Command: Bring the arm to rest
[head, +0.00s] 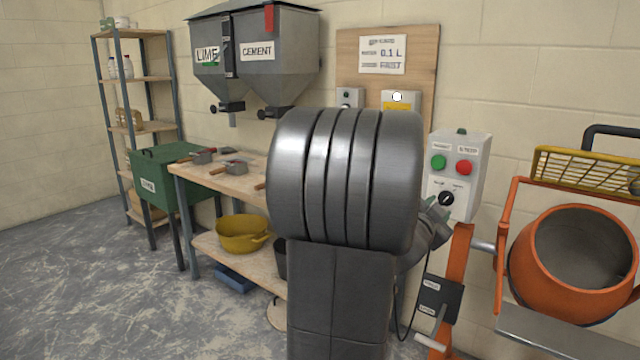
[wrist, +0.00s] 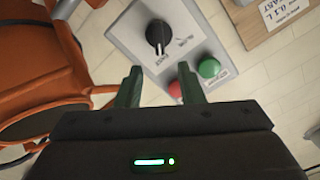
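My gripper (wrist: 158,74) shows in the wrist view with its two dark green fingers apart and nothing between them. In the head view its fingertips (head: 437,202) show in front of the control box (head: 476,148), close to the black knob (head: 446,198). In the wrist view the knob (wrist: 158,36) lies ahead of the gap between the fingers, and they look clear of it. The box also carries a green button (head: 438,162) and a red button (head: 463,167). The right finger partly covers the red button in the wrist view. My arm hides much of the head view's middle.
An orange mixer (head: 575,262) stands at the right with a yellow grate (head: 590,172) above it. A wooden bench (head: 228,178) with tools, a yellow tub (head: 242,234) below and wall hoppers (head: 255,60) are left of my arm. Floor at the left is clear.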

